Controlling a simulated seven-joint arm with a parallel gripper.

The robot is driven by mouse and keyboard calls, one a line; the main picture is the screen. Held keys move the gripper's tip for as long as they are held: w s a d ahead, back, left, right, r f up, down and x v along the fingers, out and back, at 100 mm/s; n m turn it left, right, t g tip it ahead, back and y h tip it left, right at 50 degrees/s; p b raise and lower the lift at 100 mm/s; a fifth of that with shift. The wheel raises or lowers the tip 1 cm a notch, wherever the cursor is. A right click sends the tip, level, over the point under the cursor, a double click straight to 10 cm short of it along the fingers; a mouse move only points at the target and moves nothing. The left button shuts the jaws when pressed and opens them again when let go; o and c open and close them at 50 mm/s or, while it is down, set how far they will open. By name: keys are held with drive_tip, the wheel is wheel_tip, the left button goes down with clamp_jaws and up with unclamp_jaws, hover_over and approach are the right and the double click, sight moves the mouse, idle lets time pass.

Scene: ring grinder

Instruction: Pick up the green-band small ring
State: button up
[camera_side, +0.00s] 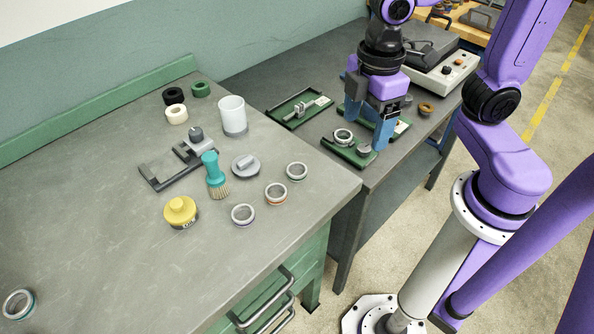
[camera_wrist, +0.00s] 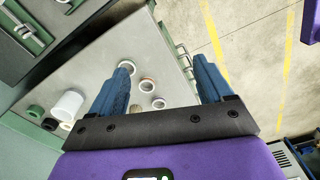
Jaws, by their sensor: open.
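The green-band small ring (camera_side: 297,171) lies flat on the grey workbench near its right edge in the side view. An orange-band ring (camera_side: 276,194) and a blue-purple-band ring (camera_side: 243,215) lie beside it, forming a diagonal row. My gripper (camera_side: 366,126) is open and empty, above the trays on the darker right-hand table, apart from the ring and to its right. In the wrist view, my gripper (camera_wrist: 164,62) shows two spread blue fingers. The orange-band ring (camera_wrist: 148,84) shows between them. A pale ring at the left fingertip is partly covered, its band colour unclear.
A larger teal-band ring (camera_side: 19,304) lies far left. A green tray (camera_side: 350,152) sits below my gripper.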

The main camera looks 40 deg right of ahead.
drive_tip(key=w+a+n, duration=0.2)
drive_tip(key=w+a, duration=0.3)
drive_tip(key=w, duration=0.7)
hover_over(296, 165)
drive_tip(key=a, duration=0.2)
drive_tip(key=shift+n, duration=0.3)
drive_tip(key=f, duration=0.7)
drive_tip(key=s+f, duration=0.1)
drive_tip(key=f, duration=0.3)
drive_tip(key=shift+f, duration=0.35)
drive_tip(key=f, duration=0.4)
drive_tip(key=shift+s+d, duration=0.25)
drive_tip(key=shift+d, duration=0.05)
drive_tip(key=shift+f, duration=0.7)
drive_tip(key=c, duration=1.2)
